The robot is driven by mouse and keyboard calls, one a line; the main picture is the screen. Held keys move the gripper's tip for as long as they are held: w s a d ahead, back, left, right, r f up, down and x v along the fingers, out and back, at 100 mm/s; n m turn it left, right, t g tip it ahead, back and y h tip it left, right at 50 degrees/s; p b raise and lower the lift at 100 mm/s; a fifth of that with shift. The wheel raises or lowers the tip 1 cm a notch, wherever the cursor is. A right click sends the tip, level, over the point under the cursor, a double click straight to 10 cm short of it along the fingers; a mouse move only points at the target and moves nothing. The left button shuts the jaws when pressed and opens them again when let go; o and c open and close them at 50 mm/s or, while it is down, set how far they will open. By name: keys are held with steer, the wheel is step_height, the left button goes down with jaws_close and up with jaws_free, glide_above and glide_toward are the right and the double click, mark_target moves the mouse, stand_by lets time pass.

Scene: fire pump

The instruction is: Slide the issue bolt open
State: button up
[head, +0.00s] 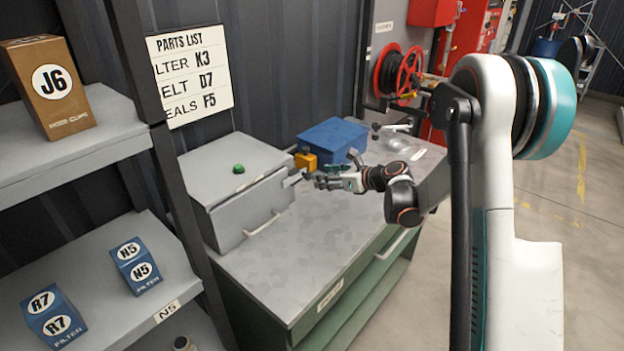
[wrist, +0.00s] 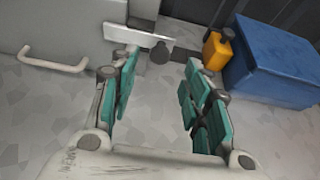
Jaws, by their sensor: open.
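The issue bolt (wrist: 140,36) shows in the wrist view as a pale flat bar with a dark round knob (wrist: 159,52), at the right end of the grey cabinet's front. In the head view the bolt (head: 293,179) is small, at the cabinet's right side. My gripper (wrist: 160,72) is open with teal pads, and nothing is held. In the wrist view the knob appears between and just beyond the fingertips; I cannot tell whether a finger touches it. In the head view my gripper (head: 320,181) points left at the bolt, above the bench.
The grey cabinet (head: 245,207) has a green button (head: 239,169) on top and a front handle (wrist: 52,62). A yellow block (wrist: 216,49) and a blue box (wrist: 275,62) stand right of the bolt, close to the right finger. The bench top (head: 310,235) in front is clear.

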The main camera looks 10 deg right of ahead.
mark_target(310, 176)
steer(key=b+x, duration=0.1)
steer(key=x, duration=0.5)
steer(key=shift+w+a, duration=0.2)
steer(key=shift+w, duration=0.05)
jaws_close()
